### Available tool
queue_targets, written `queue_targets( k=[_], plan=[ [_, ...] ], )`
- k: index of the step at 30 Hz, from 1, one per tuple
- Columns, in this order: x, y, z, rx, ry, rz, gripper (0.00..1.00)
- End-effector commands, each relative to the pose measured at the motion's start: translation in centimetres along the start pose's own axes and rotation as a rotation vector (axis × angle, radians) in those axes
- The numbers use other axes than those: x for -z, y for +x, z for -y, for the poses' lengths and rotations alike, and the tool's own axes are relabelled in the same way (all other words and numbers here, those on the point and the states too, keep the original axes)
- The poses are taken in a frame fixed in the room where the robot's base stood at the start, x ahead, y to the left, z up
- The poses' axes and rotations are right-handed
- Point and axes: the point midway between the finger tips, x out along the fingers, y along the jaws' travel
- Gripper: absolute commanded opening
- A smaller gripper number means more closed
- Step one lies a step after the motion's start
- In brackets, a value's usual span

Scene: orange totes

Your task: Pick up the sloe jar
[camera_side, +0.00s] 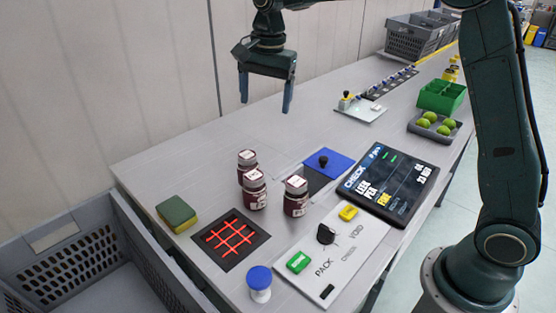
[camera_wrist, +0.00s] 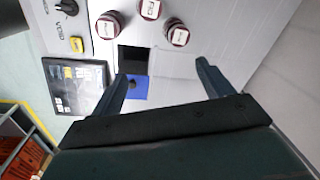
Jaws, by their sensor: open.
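Three dark red jars with pale labelled lids stand upright, close together, on the grey table: a back jar (camera_side: 246,164), a middle jar (camera_side: 255,192) and a right jar (camera_side: 296,200). Their labels are too small to read, so I cannot tell which is the sloe jar. The wrist view shows their lids at the top edge: a left jar (camera_wrist: 108,26), a middle jar (camera_wrist: 150,9) and a right jar (camera_wrist: 178,36). My gripper (camera_side: 265,106) is open and empty, raised above the table behind the jars. Its fingers also show in the wrist view (camera_wrist: 162,70), apart from the jars.
A red-grid black mat (camera_side: 231,240), a green-yellow sponge (camera_side: 177,214) and a blue-topped white item (camera_side: 260,282) lie near the jars. A blue pad (camera_side: 328,163), a tablet (camera_side: 390,183) and a PACK/VOID panel (camera_side: 345,245) are to the right. A grey crate (camera_side: 70,250) stands front left.

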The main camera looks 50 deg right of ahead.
Motion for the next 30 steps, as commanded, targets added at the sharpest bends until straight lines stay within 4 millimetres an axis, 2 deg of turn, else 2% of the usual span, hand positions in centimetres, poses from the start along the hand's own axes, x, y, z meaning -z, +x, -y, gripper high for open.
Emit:
queue_targets(
  k=[6,12,25,30],
  plan=[
    [0.6,3.9,3.5,-0.056,0.157,0.015,0.79],
    [0.9,6.3,5.2,-0.087,0.256,0.018,0.79],
    [1.0,7.5,5.6,-0.097,0.288,0.018,0.79],
    [0.9,9.0,5.5,-0.099,0.288,0.019,0.79]
  ],
)
